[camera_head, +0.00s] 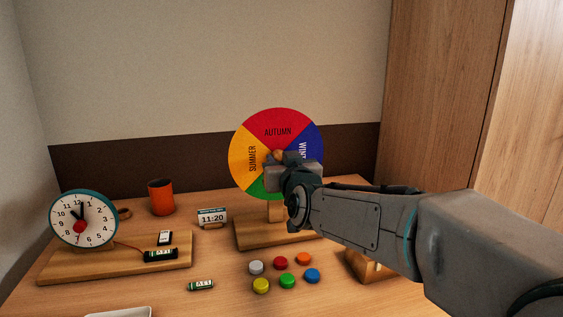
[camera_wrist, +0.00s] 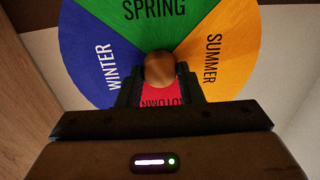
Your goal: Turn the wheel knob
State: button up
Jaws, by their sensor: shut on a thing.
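The season wheel (camera_head: 281,122) stands upright on a wooden stand (camera_head: 262,234), with red AUTUMN at the top, yellow-orange SUMMER at left, blue WINTER at right and green at the bottom. In the wrist view the wheel (camera_wrist: 235,35) fills the upper part, with SPRING at the top of the picture. The round wooden knob (camera_wrist: 160,68) is at the wheel's centre, and a bit of it (camera_head: 278,154) shows past the gripper in the head view. My gripper (camera_head: 281,158) is at the wheel's centre; in the wrist view its fingers (camera_wrist: 161,82) are shut on the knob, one on each side.
A clock (camera_head: 83,217) on a wooden base with batteries stands at left. An orange cup (camera_head: 161,197) and a small 11:20 display (camera_head: 212,216) are behind. Several coloured discs (camera_head: 287,281) and a loose battery (camera_head: 201,285) lie in front. A wooden block (camera_head: 366,265) is under my arm.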

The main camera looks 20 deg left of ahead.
jog(key=shift+f, duration=0.1)
dwell(0.3)
jog(key=o, duration=1)
jog(key=shift+c, duration=0.2)
jog(key=p+v, duration=0.1)
jog(key=v, duration=1.2)
jog(key=shift+s, duration=0.4)
jog(key=shift+d+p, duration=0.1)
jog(key=shift+p, duration=0.2)
